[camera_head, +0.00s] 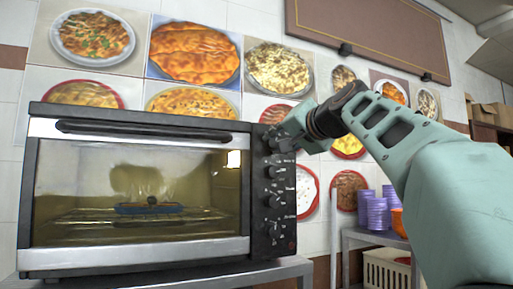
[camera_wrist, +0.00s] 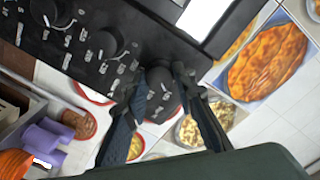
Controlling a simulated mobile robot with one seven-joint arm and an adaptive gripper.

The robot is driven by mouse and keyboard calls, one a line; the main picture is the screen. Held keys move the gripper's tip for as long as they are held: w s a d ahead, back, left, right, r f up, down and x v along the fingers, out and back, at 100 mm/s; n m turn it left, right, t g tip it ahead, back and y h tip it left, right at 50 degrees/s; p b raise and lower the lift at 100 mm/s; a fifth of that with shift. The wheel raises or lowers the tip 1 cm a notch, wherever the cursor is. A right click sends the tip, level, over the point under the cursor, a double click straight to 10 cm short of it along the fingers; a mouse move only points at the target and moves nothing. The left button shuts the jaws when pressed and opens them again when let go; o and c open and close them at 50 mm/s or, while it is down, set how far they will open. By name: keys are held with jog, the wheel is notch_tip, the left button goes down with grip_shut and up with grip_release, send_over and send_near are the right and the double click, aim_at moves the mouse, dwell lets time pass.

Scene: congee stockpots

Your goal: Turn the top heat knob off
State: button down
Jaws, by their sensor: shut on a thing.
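A black toaster oven (camera_head: 140,125) stands at the left in the head view, with a column of dark knobs on its right-hand panel. My gripper (camera_head: 284,137) is at the top of that panel and hides most of the top heat knob. In the wrist view the top heat knob (camera_wrist: 160,80) sits between the two fingers of my gripper (camera_wrist: 158,88). The fingers are shut on it from both sides. The knob's pointer angle cannot be made out.
The lower knobs are a second knob (camera_head: 277,171), a third (camera_head: 275,202) and a bottom knob (camera_head: 275,232). The oven stands on a metal table (camera_head: 285,271). Purple cups (camera_head: 377,212) stand on a shelf to the right. Food pictures cover the wall behind.

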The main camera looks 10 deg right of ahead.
jog(key=n+b, duration=0.2)
jog(key=n, duration=0.3)
jog(key=shift+n, duration=0.4)
jog(key=shift+r, duration=0.1)
dwell(0.3)
jog(key=c, duration=1.6)
grip_release()
